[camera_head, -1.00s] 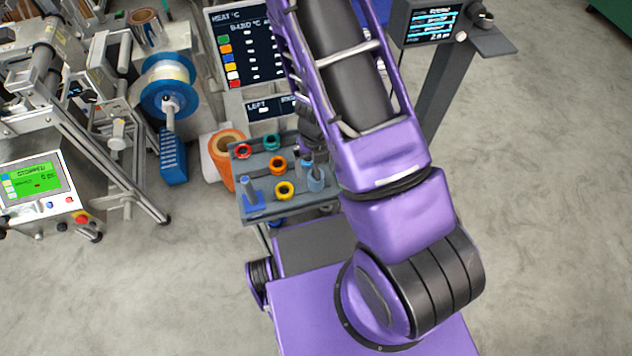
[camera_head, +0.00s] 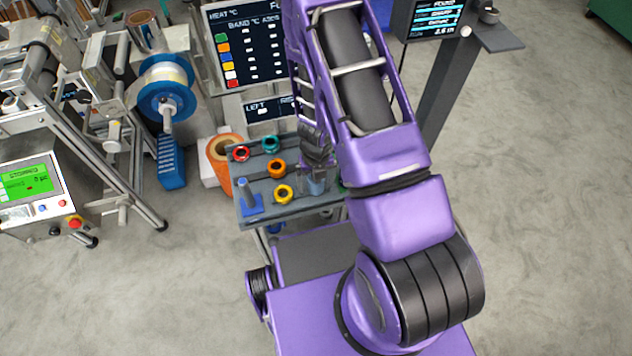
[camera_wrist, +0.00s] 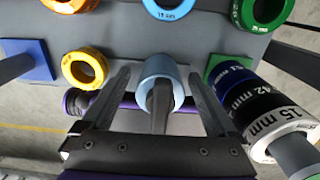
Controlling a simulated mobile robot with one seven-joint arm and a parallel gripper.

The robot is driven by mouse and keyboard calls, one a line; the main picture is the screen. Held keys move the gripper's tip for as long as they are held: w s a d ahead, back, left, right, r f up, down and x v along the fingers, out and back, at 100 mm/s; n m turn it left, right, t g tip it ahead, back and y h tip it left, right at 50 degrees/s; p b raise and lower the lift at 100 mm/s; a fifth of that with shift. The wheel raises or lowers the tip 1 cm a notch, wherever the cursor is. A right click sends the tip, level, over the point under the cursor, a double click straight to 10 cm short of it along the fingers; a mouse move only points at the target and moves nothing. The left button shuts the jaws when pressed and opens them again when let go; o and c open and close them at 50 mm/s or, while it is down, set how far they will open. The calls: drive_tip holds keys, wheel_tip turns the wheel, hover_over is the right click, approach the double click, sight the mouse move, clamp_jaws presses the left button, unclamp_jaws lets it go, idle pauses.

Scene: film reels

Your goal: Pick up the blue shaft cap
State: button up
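The light blue cylindrical piece, apparently the blue shaft cap (camera_wrist: 160,72), stands on the grey tray top with a grey pin rising from its middle toward the camera. My gripper (camera_wrist: 160,112) is open, its two fingers on either side of the pin and apart from it. In the head view the cap (camera_head: 316,186) is partly hidden behind my gripper (camera_head: 318,158), which is above it at the tray's right side. A blue ring marked 15 mm (camera_wrist: 168,8) lies farther across the tray in the wrist view.
The tray (camera_head: 262,212) also holds red (camera_head: 241,153), orange (camera_head: 276,168) and yellow (camera_head: 283,194) rings. A blue post stand (camera_head: 249,197) is at its left. In the wrist view, a stack of labelled rings (camera_wrist: 257,112) stands close right of my gripper. A green ring (camera_wrist: 262,12) lies beyond.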

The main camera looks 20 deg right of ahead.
clamp_jaws()
idle(0.3)
